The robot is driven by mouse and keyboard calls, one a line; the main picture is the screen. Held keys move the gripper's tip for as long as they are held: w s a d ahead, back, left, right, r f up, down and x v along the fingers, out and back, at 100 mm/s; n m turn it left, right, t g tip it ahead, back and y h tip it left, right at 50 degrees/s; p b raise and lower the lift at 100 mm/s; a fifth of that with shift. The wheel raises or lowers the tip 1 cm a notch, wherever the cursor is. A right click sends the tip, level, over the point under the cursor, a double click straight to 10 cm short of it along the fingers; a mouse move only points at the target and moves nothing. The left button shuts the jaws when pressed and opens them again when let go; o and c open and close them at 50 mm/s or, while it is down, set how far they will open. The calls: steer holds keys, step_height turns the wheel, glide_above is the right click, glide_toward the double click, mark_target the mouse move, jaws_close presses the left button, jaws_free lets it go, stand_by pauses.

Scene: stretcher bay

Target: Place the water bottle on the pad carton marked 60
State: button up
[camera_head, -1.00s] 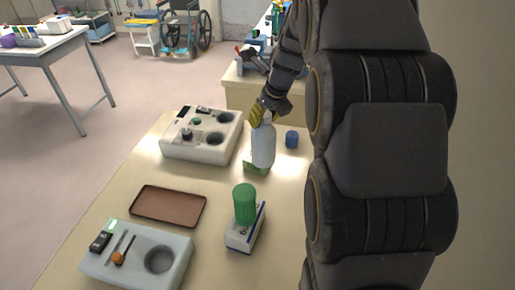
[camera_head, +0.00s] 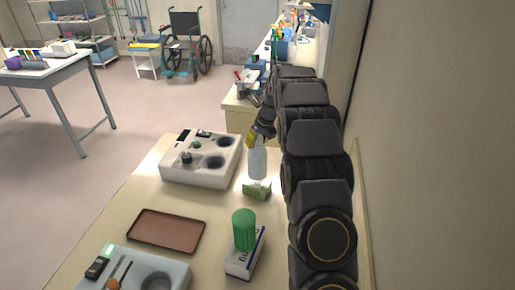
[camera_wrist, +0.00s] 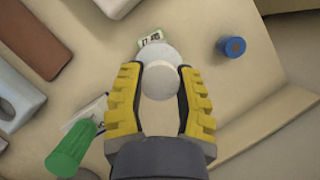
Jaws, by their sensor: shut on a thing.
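The water bottle (camera_head: 257,163), pale and whitish, hangs upright in my gripper (camera_head: 261,137) in the head view. In the wrist view my gripper (camera_wrist: 160,100) has its yellow-padded fingers on both sides of the bottle (camera_wrist: 160,56), seen from above. A small green-and-white carton (camera_head: 257,191) lies just below the bottle; the bottle partly hides it in the wrist view (camera_wrist: 152,38). I cannot tell whether they touch. A white carton (camera_head: 243,262) with a green cylinder (camera_head: 244,230) on it stands nearer. I cannot read a 60 on either carton.
A white holder (camera_head: 207,172) with round wells stands left of the bottle. A brown tray (camera_head: 166,231) and a grey holder (camera_head: 135,272) lie nearer. A blue round piece (camera_wrist: 231,46) sits beside the small carton in the wrist view. A wall rises on the right.

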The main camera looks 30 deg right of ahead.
steer(key=shift+w+d+f, duration=0.1)
steer(key=shift+f, duration=1.65)
steer(key=o, duration=1)
